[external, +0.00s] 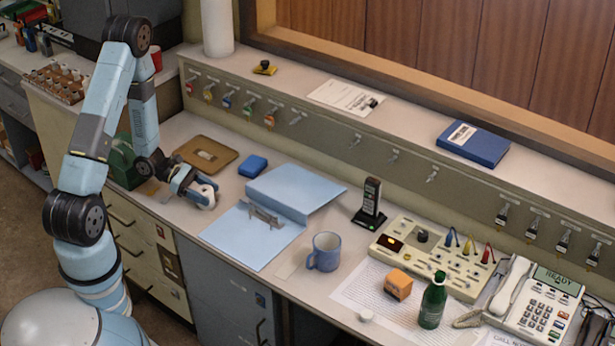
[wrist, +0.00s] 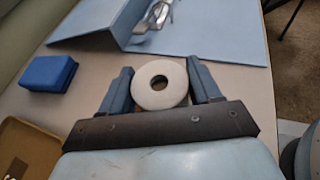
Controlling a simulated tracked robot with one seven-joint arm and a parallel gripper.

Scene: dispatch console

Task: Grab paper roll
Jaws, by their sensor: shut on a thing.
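The paper roll (wrist: 144,93) is a white ring with a hole through its middle. In the wrist view it sits between the two fingers of my gripper (wrist: 160,88), which is shut on it. In the external view the roll (external: 203,195) shows at the end of my gripper (external: 198,190), over the desk left of the open blue folder. The gripper partly hides the roll there. I cannot tell whether the roll still touches the desk.
An open light-blue folder (external: 252,235) lies just right of the gripper. A blue box (external: 252,166) and a brown clipboard (external: 206,153) lie behind it. A blue mug (external: 326,252), a handset (external: 371,203) and a green bottle (external: 433,302) stand further right.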

